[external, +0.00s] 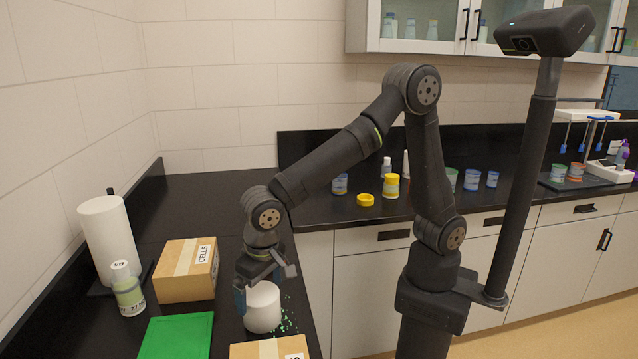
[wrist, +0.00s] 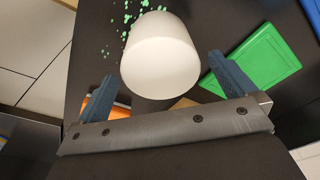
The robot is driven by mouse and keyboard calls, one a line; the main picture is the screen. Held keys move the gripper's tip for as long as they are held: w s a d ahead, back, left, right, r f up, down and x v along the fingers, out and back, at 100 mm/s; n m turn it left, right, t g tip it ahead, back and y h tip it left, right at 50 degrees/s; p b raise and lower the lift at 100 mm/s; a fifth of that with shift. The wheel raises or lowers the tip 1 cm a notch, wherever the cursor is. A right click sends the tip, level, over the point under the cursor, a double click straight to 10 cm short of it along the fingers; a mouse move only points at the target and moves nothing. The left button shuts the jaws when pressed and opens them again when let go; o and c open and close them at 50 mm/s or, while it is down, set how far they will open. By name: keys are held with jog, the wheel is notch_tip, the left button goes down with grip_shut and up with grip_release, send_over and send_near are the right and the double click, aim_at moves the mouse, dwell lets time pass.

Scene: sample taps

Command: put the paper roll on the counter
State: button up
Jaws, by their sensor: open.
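A plain white cylinder, which looks like the paper roll (external: 262,308), is on the black counter near its front edge, beside green pellets. In the wrist view the white roll (wrist: 160,58) sits between my two dark blue fingers, with a gap on each side. My gripper (external: 262,287) is open, low over the counter at the roll; it also shows in the wrist view (wrist: 160,75). I cannot tell whether a finger touches the roll. The counter (external: 200,215) is under it. A taller white roll (external: 108,235) stands on a dark-spindled holder at the left.
Bare counter lies behind.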

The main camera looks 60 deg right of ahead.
jog(key=r, duration=0.6)
jog(key=shift+s+r, duration=0.4)
jog(key=f, duration=0.4)
jog(key=w+f, duration=0.1)
jog(key=f, duration=0.7)
jog(key=shift+w+f, duration=0.25)
jog(key=shift+f, duration=0.05)
notch_tip(320, 180, up, 3)
jog(key=shift+f, duration=0.1)
jog(key=shift+r, duration=0.6)
